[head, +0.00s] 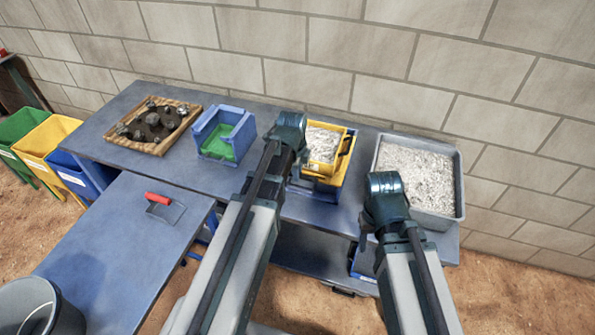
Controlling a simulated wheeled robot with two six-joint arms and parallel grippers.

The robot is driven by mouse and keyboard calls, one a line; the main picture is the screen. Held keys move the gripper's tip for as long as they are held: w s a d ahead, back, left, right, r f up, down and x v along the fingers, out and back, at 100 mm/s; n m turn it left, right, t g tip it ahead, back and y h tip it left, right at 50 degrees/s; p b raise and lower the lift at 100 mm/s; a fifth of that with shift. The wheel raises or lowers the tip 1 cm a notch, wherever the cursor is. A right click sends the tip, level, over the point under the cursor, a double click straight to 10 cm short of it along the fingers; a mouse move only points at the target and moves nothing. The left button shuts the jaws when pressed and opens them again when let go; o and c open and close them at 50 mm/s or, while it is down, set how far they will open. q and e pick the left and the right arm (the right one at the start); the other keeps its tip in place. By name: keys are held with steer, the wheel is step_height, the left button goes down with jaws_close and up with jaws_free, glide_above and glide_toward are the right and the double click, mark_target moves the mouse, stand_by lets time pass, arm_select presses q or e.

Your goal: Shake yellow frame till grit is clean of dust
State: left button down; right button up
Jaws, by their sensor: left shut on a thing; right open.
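The yellow frame (347,147) is a square sieve frame with pale grey grit (322,145) inside it.
A grey tray (461,190) of pale grit stands at the right. A blue bin with a green inside (218,140) and a wooden tray of dark rocks (190,108) stand left. A red-handled scraper (160,201) lies on the near table. A grey bucket (62,318) stands bottom left.

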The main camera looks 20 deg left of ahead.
stand_by(0.7)
arm_select(q)
steer(key=w, duration=0.6)
steer(key=shift+d, duration=0.1)
steer(key=shift+s, duration=0.15)
steer(key=c, duration=0.8)
jaws_free()
steer(key=shift+o, duration=0.2)
steer(key=shift+r, duration=0.1)
step_height(320, 180, up, 13)
steer(key=s+p, duration=0.2)
steer(key=p, duration=1.1)
steer(key=shift+s+r+p, duration=0.2)
steer(key=shift+s+p, duration=0.1)
steer(key=shift+s, duration=0.05)
